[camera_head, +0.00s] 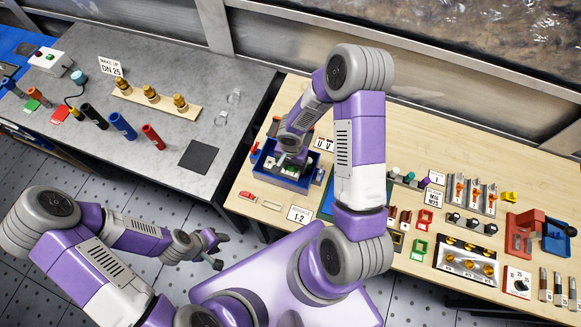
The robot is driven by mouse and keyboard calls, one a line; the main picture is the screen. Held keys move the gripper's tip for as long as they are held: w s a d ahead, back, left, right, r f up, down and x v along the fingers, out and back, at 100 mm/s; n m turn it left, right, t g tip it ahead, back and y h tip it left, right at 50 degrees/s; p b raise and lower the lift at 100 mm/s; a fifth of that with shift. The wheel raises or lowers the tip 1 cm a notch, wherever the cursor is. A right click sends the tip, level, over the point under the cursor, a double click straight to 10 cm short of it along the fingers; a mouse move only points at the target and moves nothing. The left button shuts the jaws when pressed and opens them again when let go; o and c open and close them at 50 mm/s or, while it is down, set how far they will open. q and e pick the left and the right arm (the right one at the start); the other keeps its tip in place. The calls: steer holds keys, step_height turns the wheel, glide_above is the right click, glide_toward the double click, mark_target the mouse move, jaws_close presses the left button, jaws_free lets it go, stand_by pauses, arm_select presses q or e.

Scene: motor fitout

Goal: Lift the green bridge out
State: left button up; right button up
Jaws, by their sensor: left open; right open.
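An open blue box (301,186) stands at the left end of the wooden table, with small pale and green parts inside. A small green piece (266,167) shows in the left part of the box; I cannot tell for sure that it is the green bridge. My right gripper (290,160) is open and points down into the box from above. It hides part of the inside, and whether it touches anything is unclear. My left gripper (219,249) is open and empty, away from the tables, over the floor in front of them.
A "U V" card (324,144) stands behind the box, and a "1-2" card (299,215) stands in front. Small red and green frames (419,248) and a black tray (468,262) lie to the right. The grey table (190,70) is at the left.

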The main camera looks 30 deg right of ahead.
mark_target(291, 166)
steer(key=shift+s+f, duration=0.15)
steer(key=shift+f, duration=0.2)
steer(key=shift+c, duration=0.3)
steer(key=c, duration=1.1)
steer(key=shift+o, duration=0.2)
step_height(291, 166, up, 10)
steer(key=shift+p, duration=0.45)
